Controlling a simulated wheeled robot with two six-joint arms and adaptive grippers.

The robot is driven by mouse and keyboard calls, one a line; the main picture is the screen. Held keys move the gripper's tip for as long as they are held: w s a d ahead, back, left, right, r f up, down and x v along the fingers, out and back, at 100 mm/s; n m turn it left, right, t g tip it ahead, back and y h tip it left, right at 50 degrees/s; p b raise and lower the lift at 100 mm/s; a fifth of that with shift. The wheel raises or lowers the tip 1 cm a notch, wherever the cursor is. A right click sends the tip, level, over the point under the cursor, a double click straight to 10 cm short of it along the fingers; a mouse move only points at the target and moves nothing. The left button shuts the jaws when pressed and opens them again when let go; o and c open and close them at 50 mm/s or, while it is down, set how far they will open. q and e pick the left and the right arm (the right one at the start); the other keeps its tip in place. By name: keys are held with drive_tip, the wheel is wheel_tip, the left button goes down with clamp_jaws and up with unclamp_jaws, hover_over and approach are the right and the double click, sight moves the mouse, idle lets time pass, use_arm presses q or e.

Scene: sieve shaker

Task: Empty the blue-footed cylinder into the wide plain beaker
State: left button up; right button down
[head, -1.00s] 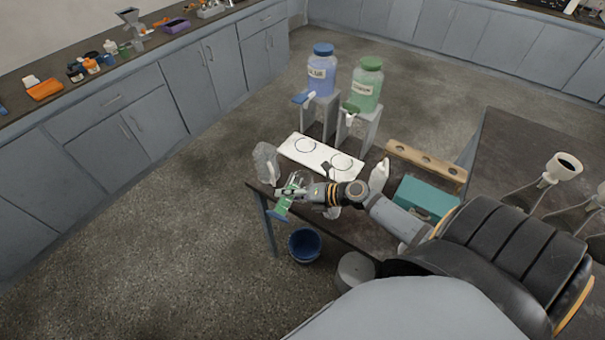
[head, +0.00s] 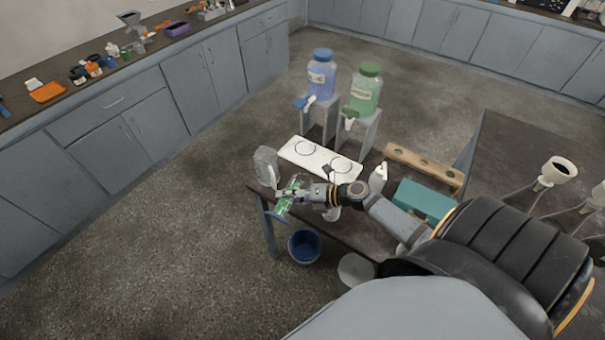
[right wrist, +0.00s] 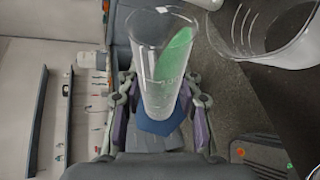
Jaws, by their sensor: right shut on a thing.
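The blue-footed cylinder (right wrist: 160,95) is clear and holds green liquid, lying along its right side towards the mouth in the right wrist view. Its blue foot (right wrist: 155,127) is between the fingers. In the head view the cylinder (head: 285,206) is strongly tilted, foot low and left, over the table's left corner. My right gripper (head: 287,194) is shut on it. A wide clear beaker (right wrist: 262,32) with marks is beside the cylinder's mouth in the right wrist view. Whether liquid is passing into it cannot be told. My left gripper is not in view.
A clear vessel (head: 265,162) stands at the table's left corner by the gripper. A white board (head: 297,150) with two rings, blue and green dispensers (head: 321,78) (head: 366,92), a teal box (head: 425,201) and a wooden rack (head: 405,155) are nearby. A blue bucket (head: 304,246) is below.

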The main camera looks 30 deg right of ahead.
drive_tip(key=shift+w+r, duration=0.1)
drive_tip(key=shift+r, duration=0.1)
drive_tip(key=shift+r+y+p, duration=0.1)
drive_tip(key=shift+y+p, duration=0.2)
drive_tip(key=shift+p, duration=0.05)
drive_tip(key=shift+d+m, duration=0.1)
drive_tip(key=shift+m, duration=0.2)
drive_tip(key=shift+r, duration=0.1)
drive_tip(key=shift+w+d+r+m+y+p, duration=0.2)
drive_tip(key=shift+d+r+m+y+p, duration=0.25)
drive_tip(key=shift+p, duration=0.25)
idle(1.3)
drive_tip(key=shift+f+m+y, duration=0.35)
drive_tip(key=shift+m, duration=0.3)
idle(1.7)
drive_tip(key=shift+r, duration=0.1)
